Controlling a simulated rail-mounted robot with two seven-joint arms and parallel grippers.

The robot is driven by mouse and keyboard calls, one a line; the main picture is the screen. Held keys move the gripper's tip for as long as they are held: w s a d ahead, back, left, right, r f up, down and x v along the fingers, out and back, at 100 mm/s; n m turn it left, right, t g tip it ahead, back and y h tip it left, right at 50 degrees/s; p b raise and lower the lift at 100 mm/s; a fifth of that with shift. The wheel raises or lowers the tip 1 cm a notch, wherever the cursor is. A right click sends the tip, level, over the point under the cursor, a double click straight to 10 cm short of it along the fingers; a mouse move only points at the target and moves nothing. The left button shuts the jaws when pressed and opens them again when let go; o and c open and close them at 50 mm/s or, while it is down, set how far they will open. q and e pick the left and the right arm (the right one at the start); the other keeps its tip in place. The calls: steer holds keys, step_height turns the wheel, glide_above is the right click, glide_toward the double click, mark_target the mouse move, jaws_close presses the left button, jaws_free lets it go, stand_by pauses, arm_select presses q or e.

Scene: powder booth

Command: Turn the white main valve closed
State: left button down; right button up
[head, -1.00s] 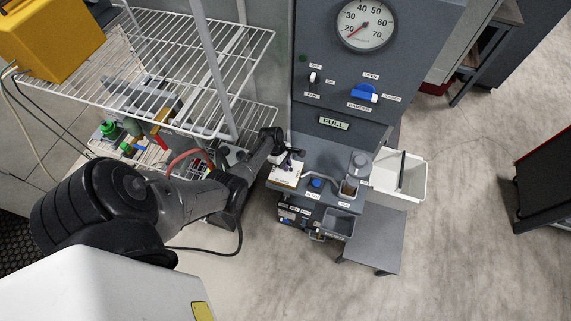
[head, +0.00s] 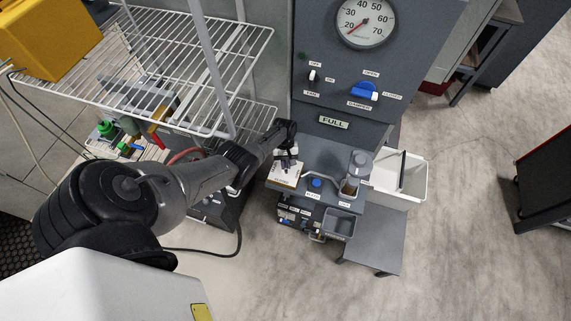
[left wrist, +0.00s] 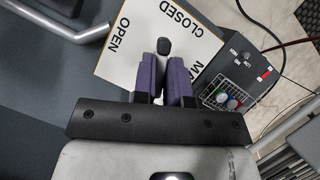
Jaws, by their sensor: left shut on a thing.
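The main valve's white plate (head: 285,181) lies on the grey ledge at the left front of the booth. In the left wrist view the plate (left wrist: 108,66) shows the words OPEN and CLOSED and part of MAIN. My left gripper (head: 287,163) is over this plate. In the left wrist view its purple-padded fingers (left wrist: 165,70) are shut on the valve handle. Only a dark rounded end of the handle (left wrist: 163,46) shows beyond the fingertips; the rest is hidden between them. My right gripper is in neither view.
A blue knob (head: 316,183) and a grey cup-like hopper (head: 351,187) sit to the right on the ledge. A control box with small knobs (left wrist: 232,95) lies close beside the plate. A wire shelf (head: 200,60) stands close behind my left arm.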

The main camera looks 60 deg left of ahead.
arm_select(q)
steer(key=m+g+y, duration=0.1)
steer(key=m, duration=0.2)
steer(key=shift+m, duration=0.3)
steer(key=shift+m+g, duration=0.3)
steer(key=shift+m, duration=0.2)
steer(key=c, duration=1.2)
jaws_free()
steer(key=shift+o, duration=0.2)
steer(key=shift+w+r, duration=0.2)
steer(key=shift+r, duration=0.35)
steer(key=p+v, duration=0.6)
steer(key=v, duration=0.6)
steer(key=shift+r, duration=0.35)
